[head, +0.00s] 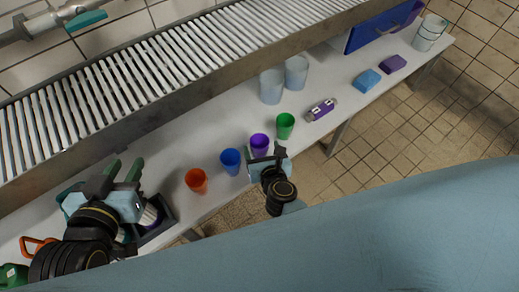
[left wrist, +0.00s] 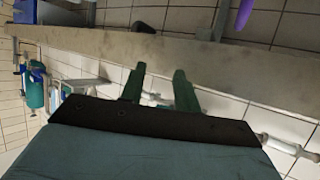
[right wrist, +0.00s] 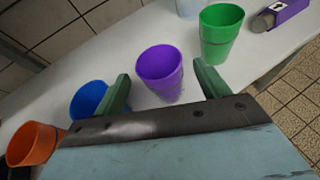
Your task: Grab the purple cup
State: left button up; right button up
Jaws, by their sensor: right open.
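The purple cup (head: 259,145) stands upright on the white table in the head view, between the blue cup (head: 230,161) and the green cup (head: 285,125). In the right wrist view the purple cup (right wrist: 160,72) appears just ahead of my right gripper (right wrist: 162,88), roughly between its two green fingers. My right gripper (head: 266,163) is open and empty, close to the purple cup's near side. I cannot tell whether a finger touches it. My left gripper (head: 123,172) is at the left above the table. Its fingers (left wrist: 159,88) are apart with nothing seen between them.
An orange cup (head: 196,181) stands left of the blue cup. Two pale cups (head: 271,86) stand behind. A metal roller shelf (head: 150,80) runs along the back. A dark tray (head: 155,222) sits near my left gripper.

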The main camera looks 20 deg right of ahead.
aim_at(258, 137)
jog(key=shift+w+f, duration=0.25)
jog(key=shift+w, duration=0.35)
jog(key=b+x, duration=0.2)
jog(key=x, duration=0.2)
jog(key=shift+w, duration=0.25)
pick_arm(q)
notch_tip(258, 137, up, 8)
jog(key=w+d+t+h, duration=0.1)
jog(key=d+t+h, duration=0.1)
jog(key=t, duration=0.4)
jog(key=shift+w+r, duration=0.2)
jog(key=shift+w, duration=0.15)
pick_arm(e)
jog(key=c, duration=1)
jog(key=shift+c, duration=0.2)
